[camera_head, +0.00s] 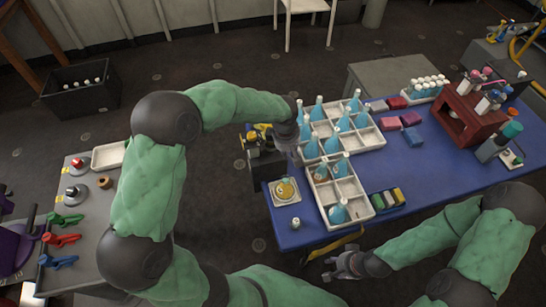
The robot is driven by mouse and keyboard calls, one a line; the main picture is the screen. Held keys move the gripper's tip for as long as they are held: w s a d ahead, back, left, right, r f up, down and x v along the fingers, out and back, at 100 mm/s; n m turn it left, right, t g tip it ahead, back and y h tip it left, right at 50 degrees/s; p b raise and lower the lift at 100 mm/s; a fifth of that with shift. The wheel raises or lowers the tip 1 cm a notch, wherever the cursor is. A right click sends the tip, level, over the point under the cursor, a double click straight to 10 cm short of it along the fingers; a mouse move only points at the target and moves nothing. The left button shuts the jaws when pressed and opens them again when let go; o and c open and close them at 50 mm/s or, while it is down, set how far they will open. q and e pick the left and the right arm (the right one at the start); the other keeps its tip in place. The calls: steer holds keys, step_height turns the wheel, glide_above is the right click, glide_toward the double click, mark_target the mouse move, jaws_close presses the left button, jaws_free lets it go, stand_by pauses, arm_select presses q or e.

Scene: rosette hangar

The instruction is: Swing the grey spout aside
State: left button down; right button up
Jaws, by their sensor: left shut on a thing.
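My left gripper (293,148) reaches in from the left at the left edge of the blue table. It is shut on the grey spout, which is small here and mostly hidden by the gripper. A dark grey stand with a yellow-topped fixture (262,132) is just left of the gripper. A yellow round item on a pale square tray (275,197) sits just below the gripper. My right gripper (331,268) is empty and looks open, off the table's front edge.
White divided trays (361,188) with several teal-white conical bottles stand close right of my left gripper. A small white-capped jar (296,223) stands at the table's front left corner. Coloured blocks (411,136) and a brown rack (466,118) are further right. A grey bench (70,262) with coloured clamps is at left.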

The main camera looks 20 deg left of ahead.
arm_select(q)
steer(key=shift+w+n+y+b, duration=0.3)
steer(key=shift+w+n+b, duration=0.85)
steer(key=shift+n, duration=0.7)
steer(key=shift+w+n+y+b, duration=0.3)
steer(key=shift+w+n+b, duration=0.5)
steer(key=shift+w+n, duration=0.85)
steer(key=shift+s, duration=0.2)
steer(key=c, duration=1.2)
jaws_free()
steer(key=shift+r, duration=0.1)
steer(key=r, duration=0.4)
steer(key=s+r, duration=0.1)
steer(key=r, duration=0.2)
steer(key=s+r, duration=0.1)
steer(key=r, duration=0.3)
steer(key=shift+d+r, duration=0.3)
steer(key=shift+r, duration=0.05)
